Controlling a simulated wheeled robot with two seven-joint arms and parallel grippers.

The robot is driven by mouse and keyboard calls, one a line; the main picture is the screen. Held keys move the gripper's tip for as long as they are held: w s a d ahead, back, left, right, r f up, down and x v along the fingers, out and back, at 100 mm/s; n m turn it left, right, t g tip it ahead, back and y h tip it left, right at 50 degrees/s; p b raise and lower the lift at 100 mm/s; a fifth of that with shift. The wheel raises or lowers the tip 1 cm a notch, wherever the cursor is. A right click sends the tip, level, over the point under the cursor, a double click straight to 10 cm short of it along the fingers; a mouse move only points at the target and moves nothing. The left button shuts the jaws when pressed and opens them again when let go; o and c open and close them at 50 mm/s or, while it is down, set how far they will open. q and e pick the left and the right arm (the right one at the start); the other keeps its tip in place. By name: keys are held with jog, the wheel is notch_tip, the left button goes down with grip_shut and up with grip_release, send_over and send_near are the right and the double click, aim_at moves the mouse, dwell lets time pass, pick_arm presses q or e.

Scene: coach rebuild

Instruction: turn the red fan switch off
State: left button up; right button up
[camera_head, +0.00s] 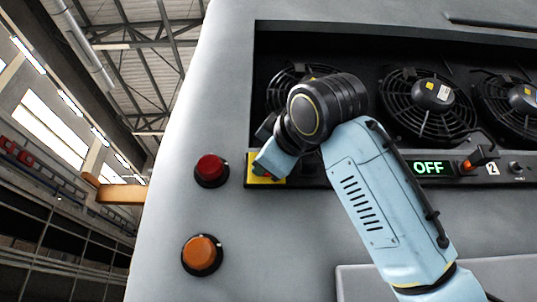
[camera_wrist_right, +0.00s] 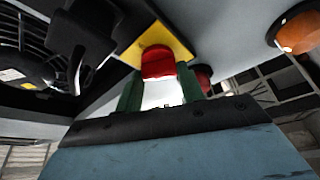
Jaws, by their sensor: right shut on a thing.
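The red fan switch (camera_wrist_right: 158,62) is a red knob on a yellow plate (camera_wrist_right: 150,30) in the right wrist view. The two green fingers of my right gripper (camera_wrist_right: 159,76) stand on either side of the knob and are shut on it. In the head view the yellow plate (camera_head: 252,167) shows at the left end of the fan panel, and my right gripper (camera_head: 267,163) and wrist cover most of the switch there. A green display (camera_head: 432,168) on the panel reads OFF. My left gripper is in neither view.
A red round lamp (camera_head: 210,169) and an orange one (camera_head: 202,254) stick out of the grey body (camera_head: 260,230) left of the switch. Caged fans (camera_head: 425,105) sit in the recess above. An orange-tipped lever (camera_head: 468,164) is beside the display.

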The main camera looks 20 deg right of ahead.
jog(key=shift+r+n+g+p, duration=0.1)
jog(key=shift+n+g+p, duration=0.55)
jog(key=shift+n, duration=0.9)
jog(key=shift+n+g+p, duration=0.45)
jog(key=shift+n+p, duration=0.35)
jog(key=shift+n, duration=0.75)
jog(key=o, duration=1)
jog(key=shift+s, duration=0.1)
